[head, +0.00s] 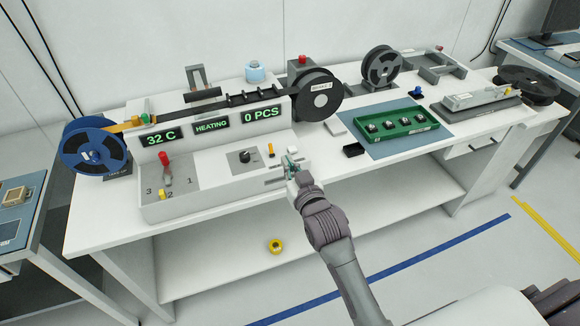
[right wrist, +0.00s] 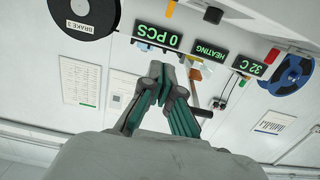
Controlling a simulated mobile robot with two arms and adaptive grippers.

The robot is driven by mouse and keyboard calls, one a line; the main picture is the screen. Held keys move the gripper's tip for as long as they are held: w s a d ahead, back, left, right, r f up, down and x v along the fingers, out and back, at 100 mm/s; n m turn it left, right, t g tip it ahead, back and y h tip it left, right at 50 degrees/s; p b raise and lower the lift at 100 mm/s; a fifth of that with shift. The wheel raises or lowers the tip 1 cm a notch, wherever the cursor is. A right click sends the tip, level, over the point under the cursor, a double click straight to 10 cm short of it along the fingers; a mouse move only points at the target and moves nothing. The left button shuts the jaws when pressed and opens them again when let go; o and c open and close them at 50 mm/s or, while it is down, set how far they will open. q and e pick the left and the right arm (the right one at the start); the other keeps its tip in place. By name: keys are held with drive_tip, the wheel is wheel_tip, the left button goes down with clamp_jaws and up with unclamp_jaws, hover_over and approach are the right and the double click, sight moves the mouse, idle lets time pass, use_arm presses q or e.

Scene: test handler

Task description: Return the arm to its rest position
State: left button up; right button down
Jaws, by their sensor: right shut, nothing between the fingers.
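My right gripper (head: 291,165) is in front of the white test handler (head: 215,183), by the right end of its front panel. I cannot tell if it touches the panel. In the right wrist view its fingers (right wrist: 162,78) are closed together with nothing between them. My right arm reaches up from the bottom of the head view. The handler's displays read 32 C, HEATING and 0 PCS. My left gripper is not in view.
A black knob (head: 246,156) and a red-tipped lever (head: 166,168) stand on the panel. A green tray (head: 420,122) with several parts lies right of the gripper, past a small black block (head: 353,150). A yellow roll (head: 275,246) lies below. The floor in front is clear.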

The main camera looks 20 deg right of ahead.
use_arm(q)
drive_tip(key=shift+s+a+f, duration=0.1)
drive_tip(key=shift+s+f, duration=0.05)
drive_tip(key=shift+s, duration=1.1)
use_arm(e)
drive_tip(key=shift+s+r, duration=0.1)
drive_tip(key=shift+s, duration=0.15)
